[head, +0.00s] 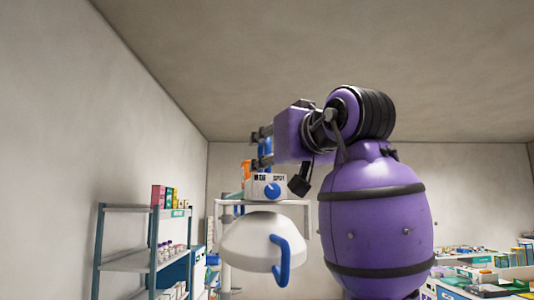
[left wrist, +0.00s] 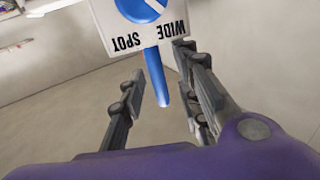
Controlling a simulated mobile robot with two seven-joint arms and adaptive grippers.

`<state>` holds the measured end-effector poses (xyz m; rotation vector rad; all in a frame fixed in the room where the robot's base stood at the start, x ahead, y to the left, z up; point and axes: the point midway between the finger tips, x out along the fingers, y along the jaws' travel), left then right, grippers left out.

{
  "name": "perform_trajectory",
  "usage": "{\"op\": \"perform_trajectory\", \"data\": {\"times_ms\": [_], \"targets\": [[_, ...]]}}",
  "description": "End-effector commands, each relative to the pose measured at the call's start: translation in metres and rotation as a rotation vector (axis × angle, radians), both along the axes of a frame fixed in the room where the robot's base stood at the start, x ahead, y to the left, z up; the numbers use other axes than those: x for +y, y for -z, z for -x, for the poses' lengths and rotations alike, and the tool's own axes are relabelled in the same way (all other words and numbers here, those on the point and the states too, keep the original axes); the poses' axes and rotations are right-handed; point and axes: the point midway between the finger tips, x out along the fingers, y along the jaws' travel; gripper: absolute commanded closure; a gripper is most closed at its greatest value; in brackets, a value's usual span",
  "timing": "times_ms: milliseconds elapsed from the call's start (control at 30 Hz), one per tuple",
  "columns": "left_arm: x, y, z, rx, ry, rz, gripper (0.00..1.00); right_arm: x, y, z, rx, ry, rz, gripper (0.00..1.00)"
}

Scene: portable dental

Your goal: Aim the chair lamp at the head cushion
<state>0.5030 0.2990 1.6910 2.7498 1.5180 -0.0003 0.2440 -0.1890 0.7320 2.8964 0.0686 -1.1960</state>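The chair lamp has a white dome head (head: 258,243) with a curved blue handle (head: 283,262) on its front. Above the dome is a white switch box (head: 262,185) with a round blue knob; in the left wrist view the box (left wrist: 120,32) reads WIDE and SPOT upside down. A blue bar (left wrist: 158,80) stands out from the box. My left gripper (head: 258,150) is just above the box in the head view. In the left wrist view the gripper (left wrist: 160,72) is open, with the bar between its fingers. My right gripper and the head cushion are not in view.
A metal shelf (head: 143,260) with boxes and bottles stands along the left wall. A counter with many small boxes (head: 510,262) is at the right. A pale frame (head: 305,208) stands behind the lamp. My large purple arm hides much of the room's middle.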

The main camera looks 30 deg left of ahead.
Motion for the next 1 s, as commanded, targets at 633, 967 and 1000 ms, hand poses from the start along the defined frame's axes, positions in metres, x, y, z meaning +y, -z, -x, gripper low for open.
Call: {"op": "perform_trajectory", "data": {"times_ms": [633,967,1000], "targets": [[0.0041,0.0004,-0.0031,0.0,0.001,0.0,1.0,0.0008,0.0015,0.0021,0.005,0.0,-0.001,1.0],[0.003,0.0004,-0.0051,0.001,0.001,-0.001,1.0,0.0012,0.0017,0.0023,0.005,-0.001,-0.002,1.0],[0.002,0.0005,-0.007,0.001,0.001,-0.001,1.0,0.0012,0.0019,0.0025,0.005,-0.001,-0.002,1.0]]}}
